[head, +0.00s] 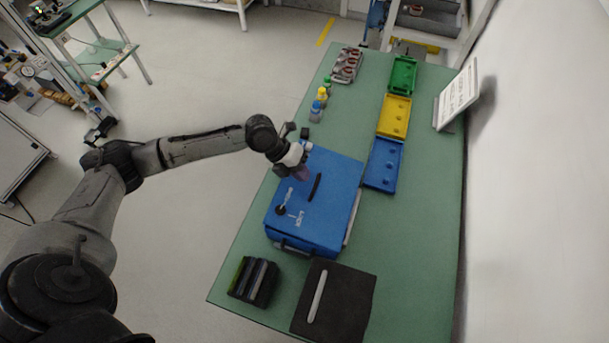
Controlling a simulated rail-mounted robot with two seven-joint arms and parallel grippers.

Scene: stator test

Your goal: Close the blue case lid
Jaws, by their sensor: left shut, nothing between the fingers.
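The blue case (335,205) lies on the green table, in the middle of its left side. Its lid looks down flat over the case, with a dark handle strip and white markings on top. A pale edge shows along the right side. I cannot tell whether the lid is fully seated. My left gripper (301,174) is shut and empty, above the left part of the lid near its far end. I cannot tell whether it touches the lid. My right gripper is not in view.
Blue (384,165), yellow (395,116) and green (402,75) trays line the right side. Small bottles (317,110) and a rack (346,66) stand beyond the case. A dark box (254,281) and a black panel (345,306) lie on the near side.

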